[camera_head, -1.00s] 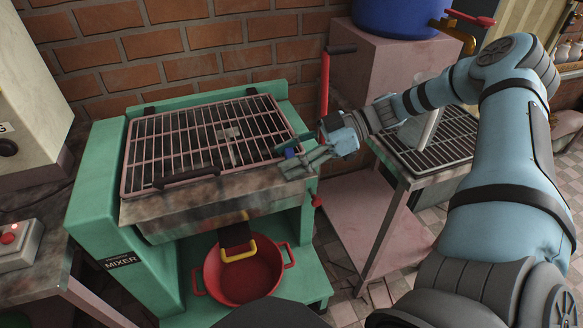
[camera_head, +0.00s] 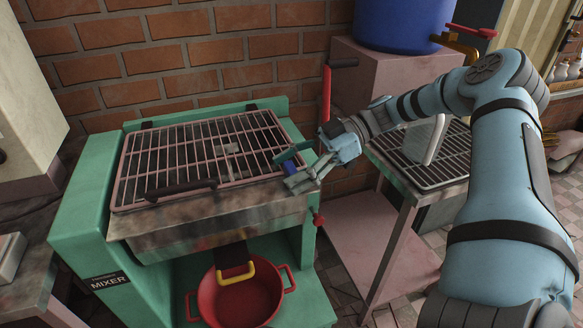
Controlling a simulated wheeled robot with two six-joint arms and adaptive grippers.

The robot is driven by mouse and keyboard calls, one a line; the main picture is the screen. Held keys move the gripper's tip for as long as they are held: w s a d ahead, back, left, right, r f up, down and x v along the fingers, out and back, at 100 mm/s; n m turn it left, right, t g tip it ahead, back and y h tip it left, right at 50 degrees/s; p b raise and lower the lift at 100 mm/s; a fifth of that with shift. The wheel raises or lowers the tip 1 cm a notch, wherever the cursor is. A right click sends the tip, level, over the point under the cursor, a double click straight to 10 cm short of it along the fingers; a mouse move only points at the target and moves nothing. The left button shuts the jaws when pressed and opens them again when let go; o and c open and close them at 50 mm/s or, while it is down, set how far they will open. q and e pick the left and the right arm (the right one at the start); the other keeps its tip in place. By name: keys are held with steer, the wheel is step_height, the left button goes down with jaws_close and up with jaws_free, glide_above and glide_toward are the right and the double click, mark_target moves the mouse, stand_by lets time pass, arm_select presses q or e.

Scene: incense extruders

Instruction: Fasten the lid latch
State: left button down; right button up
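The green mixer (camera_head: 75,235) stands at centre left, its pink grid lid (camera_head: 216,143) lying down over the trough. A dark handle (camera_head: 181,190) runs along the lid's front edge. A small blue piece (camera_head: 291,168), which may be the latch, is at the lid's right front corner. My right gripper (camera_head: 290,167) reaches in from the right, its fingers around or beside this blue piece. The fingers look apart, but I cannot tell whether they grip it. The gripper partly hides that corner. My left gripper is not in view.
A red pot (camera_head: 243,300) stands under the mixer's yellow-handled outlet. A pink stand with a blue tank (camera_head: 396,22) and a rack table (camera_head: 425,170) are close on the right. A red lever (camera_head: 326,93) rises behind my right gripper. A brick wall closes the back.

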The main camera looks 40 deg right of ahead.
steer(key=shift+d+r, duration=0.1)
steer(key=shift+d, duration=0.05)
steer(key=v, duration=1.1)
steer(key=shift+s+d, duration=0.2)
steer(key=shift+d, duration=0.1)
steer(key=shift+r, duration=0.1)
